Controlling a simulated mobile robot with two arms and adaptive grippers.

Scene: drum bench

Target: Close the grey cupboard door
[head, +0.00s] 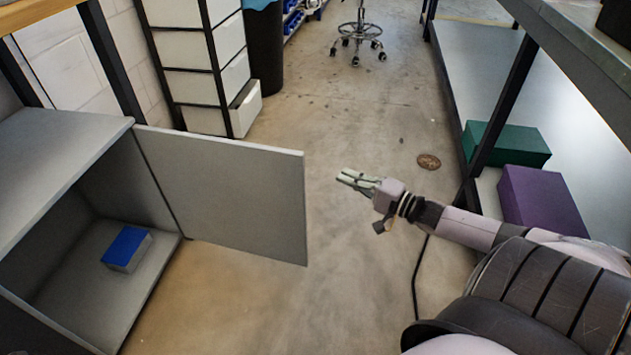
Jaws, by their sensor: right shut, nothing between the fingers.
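The grey cupboard (58,165) stands at the left, with its front open. Its grey door (228,190) is swung wide open on the far side and sticks out to the right over the floor. A blue-topped box (126,248) sits on the cupboard's inside floor. My right gripper (345,177) is shut and empty, a little to the right of the door's free edge and apart from it. My left gripper is not in view.
White drawers (203,70) and a dark bin (264,50) stand behind the door. A wheeled stool (358,42) is at the back. Green (508,144) and purple (540,197) boxes lie on the right-hand shelf. The concrete floor between is clear.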

